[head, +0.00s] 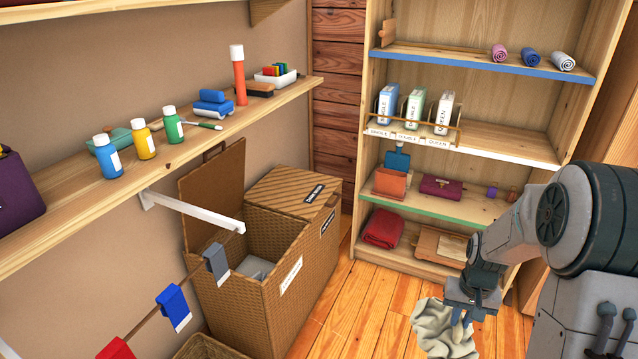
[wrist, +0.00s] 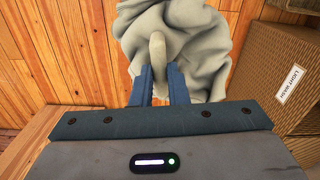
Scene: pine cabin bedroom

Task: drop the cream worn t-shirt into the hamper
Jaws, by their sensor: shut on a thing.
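The cream t-shirt (head: 440,330) hangs crumpled from my gripper (head: 466,312) at the lower right of the head view, over the wooden floor. In the wrist view the t-shirt (wrist: 180,45) bunches up between the two blue fingers of my gripper (wrist: 160,85), which are shut on a fold of it. The wicker hamper (head: 262,290) stands left of my gripper, apart from it. Its left compartment is open with the lid up, and some grey-white cloth (head: 252,268) shows inside. Its right compartment has a closed lid (head: 292,194). The hamper's labelled side (wrist: 285,90) shows at right in the wrist view.
A wall shelf (head: 190,145) with paint bottles and other items juts out above and left of the hamper. Its white bracket (head: 190,212) reaches near the open compartment. A pine bookcase (head: 480,145) stands behind. Floor between hamper and gripper is clear.

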